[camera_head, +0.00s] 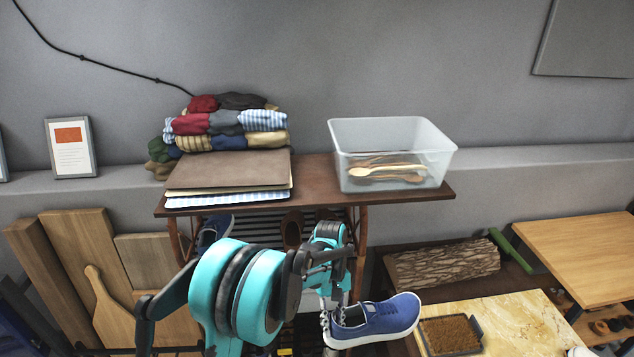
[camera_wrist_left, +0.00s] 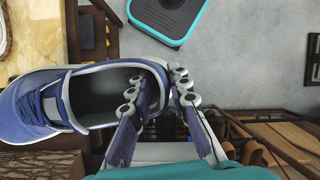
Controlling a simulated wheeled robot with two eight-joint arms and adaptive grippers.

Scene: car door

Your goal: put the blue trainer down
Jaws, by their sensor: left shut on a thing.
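The blue trainer (camera_head: 378,318) has a white sole and shows low in the head view, right of centre. My left gripper (camera_head: 334,318) is shut on the trainer at its heel and holds it with the toe pointing right. In the left wrist view the trainer (camera_wrist_left: 45,105) fills the left side, and the fingers of my left gripper (camera_wrist_left: 155,95) pinch the rim of its opening, one finger inside. Another blue shoe (camera_head: 214,230) is partly hidden under the brown table, behind my arm. My right gripper is not in view.
The brown table (camera_head: 323,175) carries folded clothes (camera_head: 220,124), flat boards (camera_head: 228,172) and a clear bin (camera_head: 392,155) with wooden spoons. A pale stone-topped table (camera_head: 510,322) with a dark tray (camera_head: 450,335) stands right of the trainer. A log (camera_head: 445,262) lies behind it.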

